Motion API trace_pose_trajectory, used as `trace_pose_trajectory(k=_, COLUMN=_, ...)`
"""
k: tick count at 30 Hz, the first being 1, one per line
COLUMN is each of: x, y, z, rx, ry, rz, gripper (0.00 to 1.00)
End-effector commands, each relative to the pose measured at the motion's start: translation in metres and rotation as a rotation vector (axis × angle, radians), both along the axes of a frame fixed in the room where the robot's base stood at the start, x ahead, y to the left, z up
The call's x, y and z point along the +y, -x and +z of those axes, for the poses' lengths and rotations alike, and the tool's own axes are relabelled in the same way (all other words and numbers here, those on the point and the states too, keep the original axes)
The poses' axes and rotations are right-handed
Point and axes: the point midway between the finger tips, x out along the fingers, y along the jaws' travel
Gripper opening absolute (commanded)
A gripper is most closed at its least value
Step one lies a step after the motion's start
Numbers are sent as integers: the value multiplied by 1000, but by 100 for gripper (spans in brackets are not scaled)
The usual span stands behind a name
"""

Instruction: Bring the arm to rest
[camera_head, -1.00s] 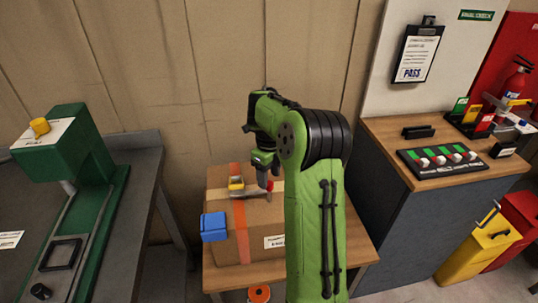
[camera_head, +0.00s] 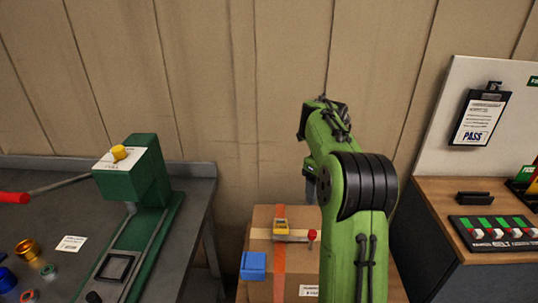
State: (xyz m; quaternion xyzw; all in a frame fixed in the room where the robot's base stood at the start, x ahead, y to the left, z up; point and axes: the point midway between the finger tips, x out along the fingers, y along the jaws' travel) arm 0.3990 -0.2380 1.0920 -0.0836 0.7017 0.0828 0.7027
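My green arm (camera_head: 345,170) stands in front of the right part of a cardboard box (camera_head: 262,223) in the head view. It is bent at a black-ringed joint and its forward link points toward the back wall. My gripper (camera_head: 310,188) shows only as a small dark part left of the arm, above and behind the box's right side. Its fingers are mostly hidden by the arm, so I cannot tell whether it is open or holds anything.
The box carries an orange strap, a yellow tool (camera_head: 281,228), a red-tipped part (camera_head: 312,235) and a blue block (camera_head: 253,265). A green press (camera_head: 135,180) stands on the grey bench at left. A wood-topped cabinet (camera_head: 440,200) with a switch panel (camera_head: 497,232) stands at right.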

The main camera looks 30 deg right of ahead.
Motion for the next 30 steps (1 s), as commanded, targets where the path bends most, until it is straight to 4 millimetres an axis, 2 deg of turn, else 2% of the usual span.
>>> trace_pose_trajectory(k=5, x=5, y=1, z=4, rx=-3, ry=10, rz=39, gripper=55)
trace_pose_trajectory(k=7, x=21, y=5, z=19, rx=-11, ry=44, rz=190, gripper=55)
trace_pose_trajectory(k=8, x=31, y=10, z=28, rx=-16, ry=69, rz=292, gripper=55)
trace_pose_trajectory(k=12, x=93, y=47, z=68, rx=-28, ry=209, rz=943, gripper=55)
trace_pose_trajectory(k=16, x=145, y=97, z=82, rx=-32, ry=338, rz=1553, gripper=55)
trace_pose_trajectory(k=19, x=181, y=140, z=76, rx=-40, ry=443, rz=2009, gripper=55)
trace_pose_trajectory(k=21, x=202, y=168, z=65, rx=-52, ry=525, rz=2297, gripper=55)
trace_pose_trajectory(k=24, x=224, y=198, z=47, rx=-73, ry=629, rz=2612, gripper=55)
trace_pose_trajectory(k=27, x=235, y=214, z=35, rx=-84, ry=696, rz=2780, gripper=55)
trace_pose_trajectory(k=30, x=238, y=218, z=31, rx=-87, ry=715, rz=2830, gripper=55)
